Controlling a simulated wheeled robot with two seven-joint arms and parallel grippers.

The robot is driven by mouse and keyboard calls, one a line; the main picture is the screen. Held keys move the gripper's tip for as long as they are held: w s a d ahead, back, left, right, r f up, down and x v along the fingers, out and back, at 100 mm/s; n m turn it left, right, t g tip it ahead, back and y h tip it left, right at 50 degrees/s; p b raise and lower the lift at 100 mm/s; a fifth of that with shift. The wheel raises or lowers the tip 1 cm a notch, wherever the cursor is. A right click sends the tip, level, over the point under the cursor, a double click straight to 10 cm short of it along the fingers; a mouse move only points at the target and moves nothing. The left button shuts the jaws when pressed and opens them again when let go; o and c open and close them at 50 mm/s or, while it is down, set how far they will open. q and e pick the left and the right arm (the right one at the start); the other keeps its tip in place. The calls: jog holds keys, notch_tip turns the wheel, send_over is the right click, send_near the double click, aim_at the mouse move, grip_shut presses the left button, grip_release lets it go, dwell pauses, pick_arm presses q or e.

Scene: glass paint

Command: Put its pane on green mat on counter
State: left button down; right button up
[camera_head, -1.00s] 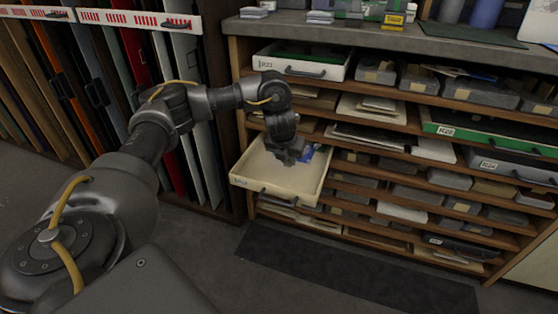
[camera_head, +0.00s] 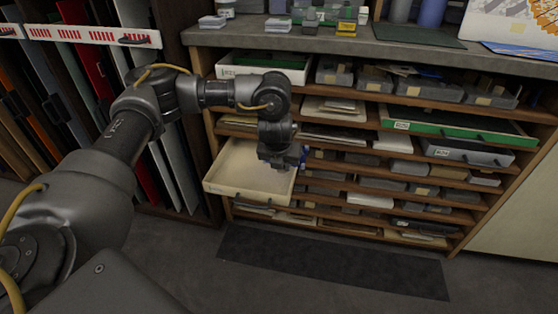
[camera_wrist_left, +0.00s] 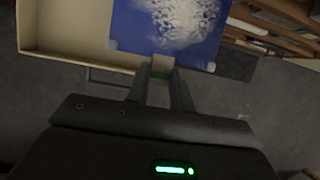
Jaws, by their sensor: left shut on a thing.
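My left gripper (camera_head: 290,164) is shut on a blue glass pane with a white mottled pattern. The wrist view shows the fingers (camera_wrist_left: 160,76) on a small tab at the edge of the pane (camera_wrist_left: 185,25). In the head view the gripper is at the right edge of the pulled-out cream drawer (camera_head: 245,192), and only a small blue bit of the pane shows. The dark green mat (camera_head: 418,36) lies flat on the grey counter (camera_head: 240,37), up and to the right of the gripper. My right gripper is not in view.
The open drawer looks empty inside and also shows in the wrist view (camera_wrist_left: 70,55). Shelves of grey boxes and a green drawer (camera_head: 455,124) lie to the right. Small jars, a yellow box (camera_head: 346,27) and a blue roll (camera_head: 432,12) stand on the counter near the mat.

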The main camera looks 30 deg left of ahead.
pick_arm(q)
jog(key=shift+s+d+n+y, duration=0.3)
jog(key=shift+d+n+y, duration=0.25)
jog(key=shift+n, duration=0.55)
jog(key=s+d+r+n+g+h, duration=0.1)
jog(key=s+d+n+g, duration=0.3)
jog(key=n, duration=1.1)
jog(key=s+d+r+n+g+h, duration=0.1)
jog(key=s+d+r+n+g, duration=0.3)
jog(key=n, duration=1.1)
jog(key=shift+s+d+r+g, duration=0.15)
jog(key=shift+s+d+g, duration=0.3)
jog(key=shift+s, duration=0.2)
